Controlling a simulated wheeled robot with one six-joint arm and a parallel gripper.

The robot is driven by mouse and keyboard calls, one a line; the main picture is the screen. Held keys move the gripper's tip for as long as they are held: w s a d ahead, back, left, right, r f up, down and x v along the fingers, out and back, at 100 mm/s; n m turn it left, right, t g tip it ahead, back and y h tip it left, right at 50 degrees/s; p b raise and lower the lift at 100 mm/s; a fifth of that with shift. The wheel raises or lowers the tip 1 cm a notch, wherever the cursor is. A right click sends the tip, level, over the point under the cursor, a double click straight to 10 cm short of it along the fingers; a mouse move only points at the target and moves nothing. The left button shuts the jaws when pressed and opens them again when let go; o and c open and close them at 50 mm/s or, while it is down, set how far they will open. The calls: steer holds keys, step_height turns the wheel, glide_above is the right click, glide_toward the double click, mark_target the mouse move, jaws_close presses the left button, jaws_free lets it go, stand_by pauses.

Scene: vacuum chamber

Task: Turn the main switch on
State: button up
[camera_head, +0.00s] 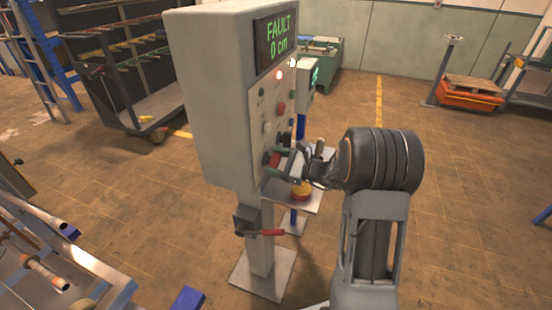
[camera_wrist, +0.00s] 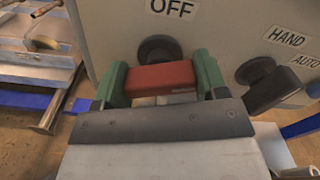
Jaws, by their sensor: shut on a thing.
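A rotary switch with a red handle (camera_wrist: 160,77) and a black round base (camera_wrist: 159,49) sits on the grey panel under an "OFF" label (camera_wrist: 172,8). My gripper (camera_wrist: 162,82) has its two green fingers on either side of the red handle and is shut on it. The handle lies roughly level in the wrist view. In the head view my gripper (camera_head: 281,160) is at the lower part of the control cabinet's front (camera_head: 218,110), and the handle is mostly hidden by the fingers there. The cabinet display (camera_head: 278,38) reads "FAULT 0 cm", with a red lamp lit below it.
A black selector (camera_wrist: 268,85) marked "HAND" and "AUTO" is close on the right in the wrist view. A red-handled lever (camera_head: 265,232) juts from the cabinet's post. Open floor lies right.

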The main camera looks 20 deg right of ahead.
steer(key=shift+m+p, duration=1.15)
steer(key=shift+m, duration=1.05)
steer(key=shift+f, duration=0.1)
steer(key=o, duration=0.9)
steer(key=shift+o, duration=0.2)
steer(key=b+v, duration=0.3)
steer(key=v, duration=1.1)
